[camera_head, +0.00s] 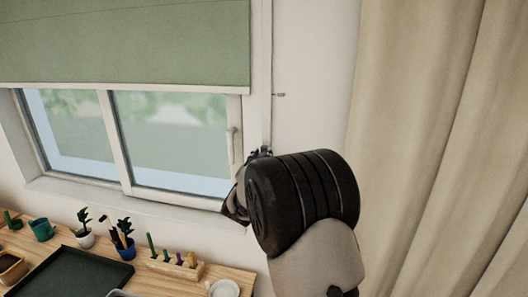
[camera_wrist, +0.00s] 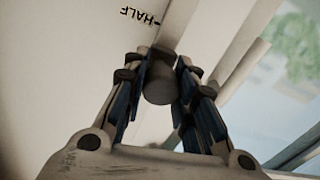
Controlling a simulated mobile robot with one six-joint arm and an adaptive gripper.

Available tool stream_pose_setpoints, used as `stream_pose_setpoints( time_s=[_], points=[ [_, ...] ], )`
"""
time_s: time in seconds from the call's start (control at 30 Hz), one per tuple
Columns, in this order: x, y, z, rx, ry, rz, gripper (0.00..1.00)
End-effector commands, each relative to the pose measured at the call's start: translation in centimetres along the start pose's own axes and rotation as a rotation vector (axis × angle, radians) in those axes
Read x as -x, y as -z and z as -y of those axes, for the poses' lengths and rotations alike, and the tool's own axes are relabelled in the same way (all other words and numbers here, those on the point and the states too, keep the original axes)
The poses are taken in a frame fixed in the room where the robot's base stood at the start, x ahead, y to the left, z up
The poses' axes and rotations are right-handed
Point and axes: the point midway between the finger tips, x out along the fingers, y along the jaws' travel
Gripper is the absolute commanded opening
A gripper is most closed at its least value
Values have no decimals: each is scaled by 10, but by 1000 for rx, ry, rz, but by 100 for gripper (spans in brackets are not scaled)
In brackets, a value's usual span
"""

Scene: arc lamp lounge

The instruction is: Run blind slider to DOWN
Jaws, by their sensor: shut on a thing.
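The green blind (camera_head: 125,45) covers the upper part of the window in the head view, its pale bottom bar above the glass. The blind slider is a grey rounded knob (camera_wrist: 160,84) in the wrist view. My gripper (camera_wrist: 162,60) has its fingers on both sides of the knob and is shut on it. The label "HALF" (camera_wrist: 138,18) stands upside down beyond the knob, with a short tick. In the head view my gripper (camera_head: 238,200) is at the right side of the window frame, and my wrist hides the knob.
A small mark (camera_head: 280,94) shows on the wall above my gripper. A beige curtain (camera_head: 430,150) hangs at the right. A wooden table (camera_head: 60,240) at the lower left bears a dark tray (camera_head: 75,272), small plant pots and a rack. The window handle (camera_head: 232,145) is close to my gripper.

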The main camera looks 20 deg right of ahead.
Motion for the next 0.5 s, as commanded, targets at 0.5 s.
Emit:
stream_pose_setpoints(
  time_s=[0.5],
  points=[
    [1, -191, 30, 2, 1, 8, 0]
  ],
)
